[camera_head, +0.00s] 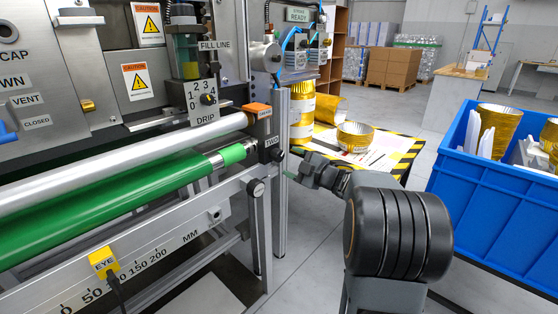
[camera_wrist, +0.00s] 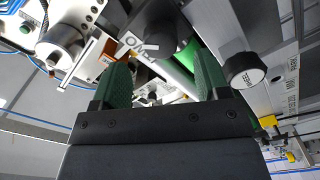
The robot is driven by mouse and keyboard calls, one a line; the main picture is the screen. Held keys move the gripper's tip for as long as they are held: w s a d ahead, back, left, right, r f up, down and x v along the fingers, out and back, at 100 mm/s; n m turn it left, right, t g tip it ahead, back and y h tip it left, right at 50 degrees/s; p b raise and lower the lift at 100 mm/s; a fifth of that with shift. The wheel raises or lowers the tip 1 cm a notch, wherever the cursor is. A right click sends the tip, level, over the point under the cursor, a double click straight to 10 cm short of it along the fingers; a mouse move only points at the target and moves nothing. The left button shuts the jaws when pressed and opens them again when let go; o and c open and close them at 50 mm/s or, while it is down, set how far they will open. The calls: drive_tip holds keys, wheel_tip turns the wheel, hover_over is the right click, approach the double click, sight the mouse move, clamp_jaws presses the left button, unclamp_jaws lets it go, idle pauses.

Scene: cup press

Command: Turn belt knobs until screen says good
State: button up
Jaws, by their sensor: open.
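My gripper (camera_head: 293,169) is open and empty, just right of the machine's belt end. Its two green fingers (camera_wrist: 163,68) stand apart in the wrist view. A dark knob (camera_head: 276,154) sits under the "TWO" label (camera_head: 271,141), near my fingertips; contact cannot be told. The green belt (camera_head: 120,215) runs along the machine beside a silver roller (camera_head: 120,165). A panel reading "READY" (camera_head: 297,14) is at the top; no "good" is legible.
A yellow "EYE" sensor (camera_head: 103,262) is on the ruled rail. A numbered "DRIP" dial (camera_head: 208,99) is above the roller. A striped table (camera_head: 405,157) with gold cups is behind my gripper. A blue crate (camera_head: 490,190) stands at right. Grey floor lies between.

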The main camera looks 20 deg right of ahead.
sight(281, 157)
drive_tip(key=shift+b+x, duration=0.55)
drive_tip(key=shift+x, duration=2.65)
drive_tip(key=shift+c, duration=0.5)
drive_tip(key=c, duration=0.8)
drive_tip(key=shift+c, duration=0.2)
drive_tip(key=shift+r+m+p, duration=0.2)
drive_tip(key=shift+m+p, duration=0.1)
drive_tip(key=shift+p, duration=0.35)
drive_tip(key=m+p, duration=0.2)
drive_tip(key=p, duration=0.1)
drive_tip(key=shift+r, duration=0.15)
drive_tip(key=m+p, duration=0.3)
drive_tip(key=p, duration=0.1)
drive_tip(key=shift+f+m+p, duration=0.3)
drive_tip(key=shift+m+p, duration=0.7)
drive_tip(key=shift+p, duration=0.35)
drive_tip(key=shift+f, duration=0.1)
